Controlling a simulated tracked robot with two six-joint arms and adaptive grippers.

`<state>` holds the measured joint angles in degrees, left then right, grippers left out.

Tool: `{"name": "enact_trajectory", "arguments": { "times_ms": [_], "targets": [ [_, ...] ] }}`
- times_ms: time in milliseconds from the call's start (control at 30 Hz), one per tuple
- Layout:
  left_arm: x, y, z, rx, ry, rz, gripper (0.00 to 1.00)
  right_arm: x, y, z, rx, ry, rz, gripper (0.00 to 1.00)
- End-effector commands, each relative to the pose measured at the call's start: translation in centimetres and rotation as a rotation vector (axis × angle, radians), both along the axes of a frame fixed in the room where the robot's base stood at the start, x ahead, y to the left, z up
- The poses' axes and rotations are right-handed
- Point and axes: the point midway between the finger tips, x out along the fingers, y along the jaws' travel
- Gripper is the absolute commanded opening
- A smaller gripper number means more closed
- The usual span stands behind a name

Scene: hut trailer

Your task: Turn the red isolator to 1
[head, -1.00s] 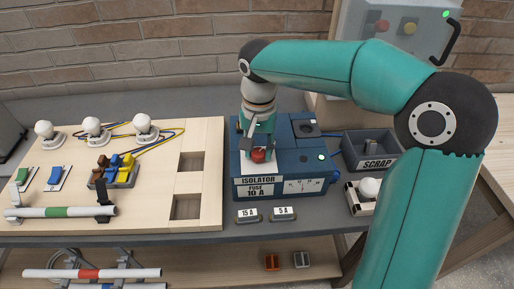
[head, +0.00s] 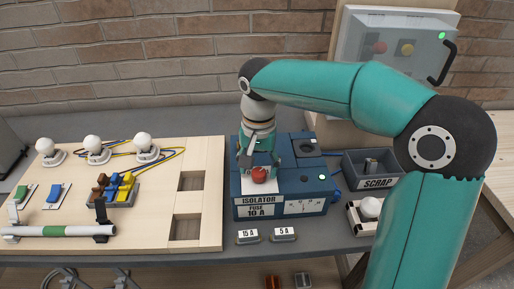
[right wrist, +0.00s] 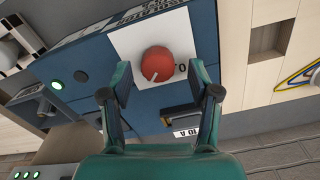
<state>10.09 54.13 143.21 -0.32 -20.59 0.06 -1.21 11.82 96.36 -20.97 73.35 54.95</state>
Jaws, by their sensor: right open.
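The red isolator knob (head: 259,175) sits on a white plate on top of the blue isolator box (head: 280,209). In the right wrist view the round red knob (right wrist: 157,63) bears a pale pointer mark at its lower left edge. A printed 0 shows beside it on the plate, right of the knob. My right gripper (head: 260,162) is over the knob, pointing down. In the right wrist view its open fingers (right wrist: 161,76) stand on either side of the knob, with gaps visible. The 1 mark cannot be made out. My left gripper is not in view.
A lit green lamp (head: 320,178) is on the box. A scrap bin (head: 376,182) stands to its right. Fuses labelled 15 A (head: 247,236) and 5 A (head: 284,234) lie in front. A wooden board (head: 140,228) with bulbs, switches and wires lies left.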

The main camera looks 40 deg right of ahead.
Motion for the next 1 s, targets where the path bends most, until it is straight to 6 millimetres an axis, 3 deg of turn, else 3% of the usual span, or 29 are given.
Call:
{"name": "enact_trajectory", "arguments": {
  "times_ms": [533, 700, 1000],
  "targets": [
    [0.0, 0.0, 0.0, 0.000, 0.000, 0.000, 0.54, 0.3, 0.0, 9.7, 0.001, -0.007, 0.001, 0.61],
    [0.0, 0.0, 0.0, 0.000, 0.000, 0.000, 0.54, 0.3, 0.0, 11.0, 0.001, -0.004, 0.000, 0.61],
    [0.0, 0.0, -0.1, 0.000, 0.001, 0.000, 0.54, 0.2, 0.0, 11.3, 0.001, -0.004, 0.000, 0.61]
  ]
}}
